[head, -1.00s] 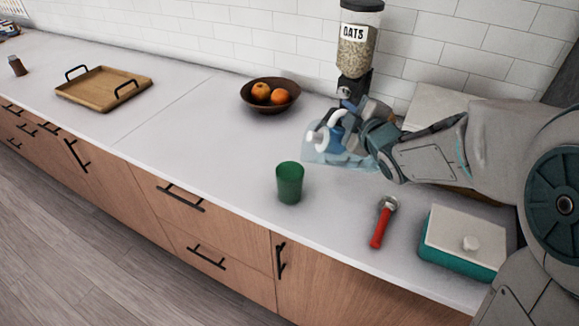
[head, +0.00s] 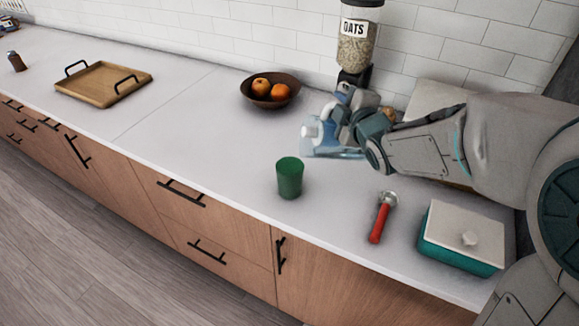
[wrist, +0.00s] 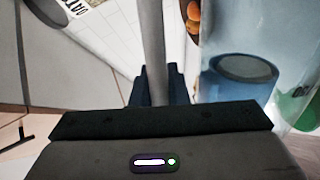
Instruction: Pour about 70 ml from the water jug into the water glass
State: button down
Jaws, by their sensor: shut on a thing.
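The water jug (head: 316,140) is clear and bluish with a pale handle, held above the counter and tilted toward the left. My gripper (head: 336,126) is shut on the jug at its handle; in the wrist view the handle (wrist: 152,45) runs between my fingers (wrist: 153,88). The jug's clear wall (wrist: 285,60) fills the right of the wrist view. A green cup (head: 289,178), the only drinking vessel in view, stands upright on the counter, below and left of the jug, apart from it. I cannot make out the water level or any stream.
A brown bowl with oranges (head: 270,101) and an oats dispenser (head: 357,45) stand behind. A red-handled tool (head: 380,219) and a teal box with a pale lid (head: 460,238) lie right of the cup. A wooden tray (head: 104,93) is far left; counter between is clear.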

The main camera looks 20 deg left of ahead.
jog(key=shift+s+a+r+n+b, duration=0.4)
jog(key=shift+s+a+r+b, duration=0.1)
jog(key=shift+a+b, duration=0.3)
jog(key=shift+s+a+r+b, duration=0.1)
jog(key=shift+s+a+b, duration=0.1)
jog(key=shift+b, duration=0.15)
dwell(1.7)
jog(key=shift+d, duration=0.1)
jog(key=w+d+p, duration=0.1)
jog(key=p, duration=0.1)
jog(key=w+d+m+p, duration=0.1)
jog(key=shift+d+f+p, duration=0.25)
jog(key=shift+f+p, duration=0.15)
jog(key=shift+w+d+f+m+b, duration=0.2)
jog(key=shift+d+f+m+b, duration=0.1)
jog(key=shift+f+b, duration=0.25)
jog(key=shift+w+d+f+m+b, duration=0.15)
jog(key=shift+d+f+m+b, duration=0.15)
jog(key=shift+f+b, duration=0.25)
jog(key=shift+w+d+f+m+y, duration=0.2)
jog(key=shift+d+f+m+y, duration=0.1)
jog(key=shift+m, duration=0.1)
jog(key=shift+w+d+f+m+b, duration=0.2)
jog(key=shift+f+m+b, duration=0.2)
jog(key=shift+b, duration=0.15)
